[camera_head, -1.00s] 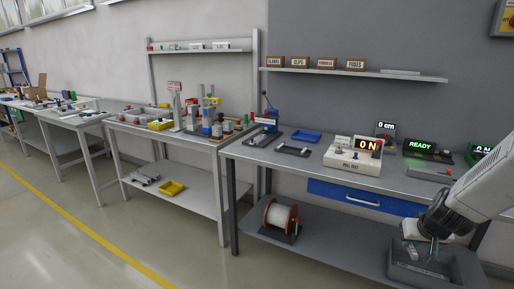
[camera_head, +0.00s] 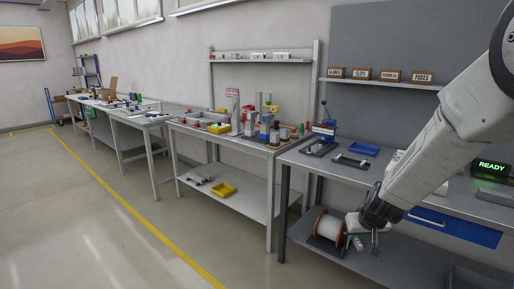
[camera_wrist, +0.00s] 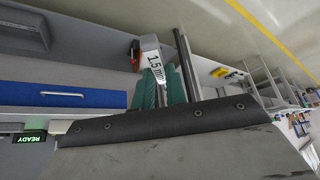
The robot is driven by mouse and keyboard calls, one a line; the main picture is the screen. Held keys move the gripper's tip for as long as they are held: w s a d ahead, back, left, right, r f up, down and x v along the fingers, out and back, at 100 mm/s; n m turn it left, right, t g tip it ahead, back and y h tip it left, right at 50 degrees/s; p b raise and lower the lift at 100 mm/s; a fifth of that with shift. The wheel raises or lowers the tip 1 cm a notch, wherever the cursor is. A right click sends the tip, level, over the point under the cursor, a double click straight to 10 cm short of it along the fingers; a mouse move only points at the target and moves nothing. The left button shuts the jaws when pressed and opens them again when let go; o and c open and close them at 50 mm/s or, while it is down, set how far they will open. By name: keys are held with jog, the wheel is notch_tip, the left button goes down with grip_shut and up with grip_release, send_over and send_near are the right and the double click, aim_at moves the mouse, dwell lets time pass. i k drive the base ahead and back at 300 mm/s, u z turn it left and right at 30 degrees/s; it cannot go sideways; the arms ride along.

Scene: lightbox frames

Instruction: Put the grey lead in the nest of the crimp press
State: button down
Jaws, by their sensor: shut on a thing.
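My gripper (camera_head: 364,243) hangs beside the front of the right bench, in front of the lower shelf. In the wrist view its green-padded fingers (camera_wrist: 162,88) are shut on the grey lead, of which a white tag reading "1.5 m" (camera_wrist: 153,57) shows beyond the fingertips. A blue device with an upright black lever (camera_head: 325,128), seemingly the crimp press, stands at the left end of the right bench. Its nest is too small to make out.
A wire spool (camera_head: 328,228) stands on the lower shelf close to my gripper. A blue tray (camera_head: 364,149) and a dark fixture (camera_head: 351,161) lie on the bench top. A READY display (camera_head: 492,168) is at right. The floor (camera_head: 90,210) at left is clear.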

aim_at(316, 148)
jog(key=u, duration=0.85)
jog(key=i, duration=0.95)
jog(key=u, duration=0.6)
jog(key=i, duration=1.25)
jog(key=z, duration=0.85)
jog(key=i, duration=0.85)
jog(key=z, duration=1.3)
jog(key=i, duration=0.75)
jog(key=z, duration=0.1)
